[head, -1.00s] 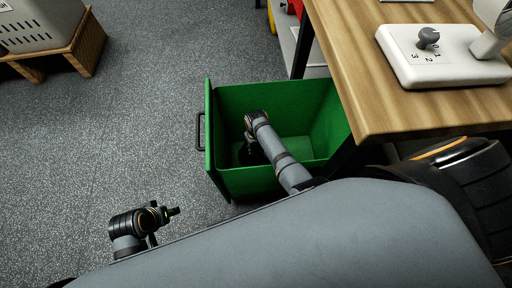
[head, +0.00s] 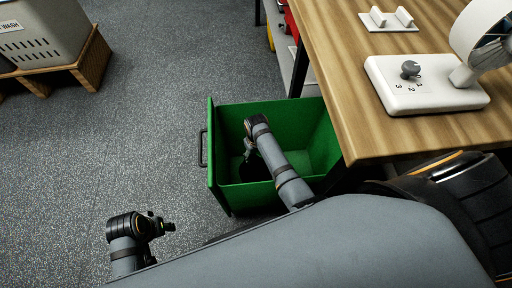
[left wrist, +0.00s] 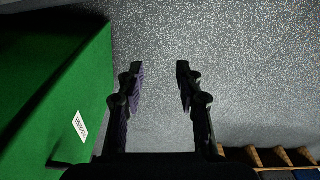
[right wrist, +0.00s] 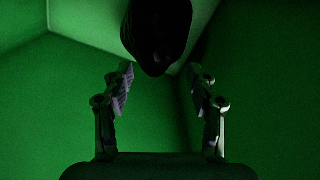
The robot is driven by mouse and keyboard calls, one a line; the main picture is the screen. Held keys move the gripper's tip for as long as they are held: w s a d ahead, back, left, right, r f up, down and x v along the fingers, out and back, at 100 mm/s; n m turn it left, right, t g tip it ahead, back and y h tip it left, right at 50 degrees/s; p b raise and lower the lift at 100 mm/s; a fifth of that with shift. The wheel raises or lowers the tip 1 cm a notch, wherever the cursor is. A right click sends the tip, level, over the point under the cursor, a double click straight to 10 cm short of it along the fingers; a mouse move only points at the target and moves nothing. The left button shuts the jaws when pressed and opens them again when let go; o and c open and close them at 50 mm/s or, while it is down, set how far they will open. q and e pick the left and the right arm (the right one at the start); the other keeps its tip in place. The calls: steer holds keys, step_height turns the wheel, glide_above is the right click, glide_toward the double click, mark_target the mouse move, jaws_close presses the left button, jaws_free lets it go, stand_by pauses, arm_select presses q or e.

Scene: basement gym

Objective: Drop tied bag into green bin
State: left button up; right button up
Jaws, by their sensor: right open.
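The green bin (head: 222,193) stands on the floor left of the wooden table. My right arm reaches into it from above. My right gripper (head: 247,153) is inside the bin, with its fingers apart in the right wrist view (right wrist: 160,88). A black rounded thing, apparently the tied bag (right wrist: 157,38), shows just beyond those fingertips, clear of both fingers. In the head view the dark bag (head: 254,170) is inside the bin below the gripper; whether it touches the bin floor cannot be told. My left gripper (head: 170,227) is open and empty outside the bin, also in the left wrist view (left wrist: 160,68).
The wooden table (head: 350,100) borders the bin's right side and carries a white fan (head: 425,84) and a small white holder (head: 388,20). A grey crate on a wooden stand (head: 60,68) is at upper left. Speckled floor (head: 150,130) left of the bin is clear.

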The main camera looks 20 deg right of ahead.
arm_select(q)
step_height(320, 180, down, 8)
steer(key=a+p, duration=0.1)
steer(key=shift+a+f+p, duration=0.15)
steer(key=shift+a+p, duration=0.15)
steer(key=shift+a, duration=0.05)
arm_select(e)
step_height(320, 180, up, 5)
steer(key=shift+r, duration=0.2)
